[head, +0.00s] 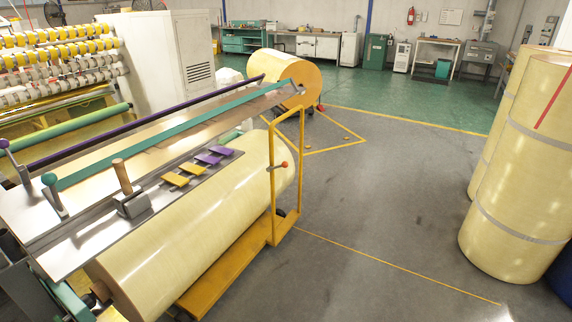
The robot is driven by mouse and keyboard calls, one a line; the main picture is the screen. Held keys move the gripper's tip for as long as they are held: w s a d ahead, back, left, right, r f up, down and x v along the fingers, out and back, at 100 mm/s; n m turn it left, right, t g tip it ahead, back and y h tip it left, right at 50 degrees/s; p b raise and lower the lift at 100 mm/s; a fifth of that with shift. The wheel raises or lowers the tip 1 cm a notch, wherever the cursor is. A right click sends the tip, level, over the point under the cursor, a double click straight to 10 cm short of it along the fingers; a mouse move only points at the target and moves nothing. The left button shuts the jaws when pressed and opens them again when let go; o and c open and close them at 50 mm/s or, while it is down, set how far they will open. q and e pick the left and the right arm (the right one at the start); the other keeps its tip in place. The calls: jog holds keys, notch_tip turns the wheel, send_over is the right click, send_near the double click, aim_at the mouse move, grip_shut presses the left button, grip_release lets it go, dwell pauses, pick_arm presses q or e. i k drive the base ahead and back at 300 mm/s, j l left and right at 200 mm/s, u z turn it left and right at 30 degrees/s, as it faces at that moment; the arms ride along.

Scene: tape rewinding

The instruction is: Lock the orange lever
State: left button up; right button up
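The orange lever is small, with a round orange knob (284,164) at its end. It sticks out to the right from an upright of the yellow frame (274,190), at the end of the large cream roll (200,222). The frame stands on a yellow cart base (225,272). I cannot tell from this distance whether the lever is locked. Neither of my grippers shows in the head view.
A metal table (95,238) above the roll bears yellow and purple pieces (178,179) and a block with a wooden handle (126,188). Tall strapped rolls (519,175) stand at right. The grey floor (385,205) between is clear.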

aim_at(285, 163)
jog(key=i+z, duration=0.15)
jog(key=i, duration=0.8)
jog(key=i+z, duration=0.2)
jog(key=i, duration=0.75)
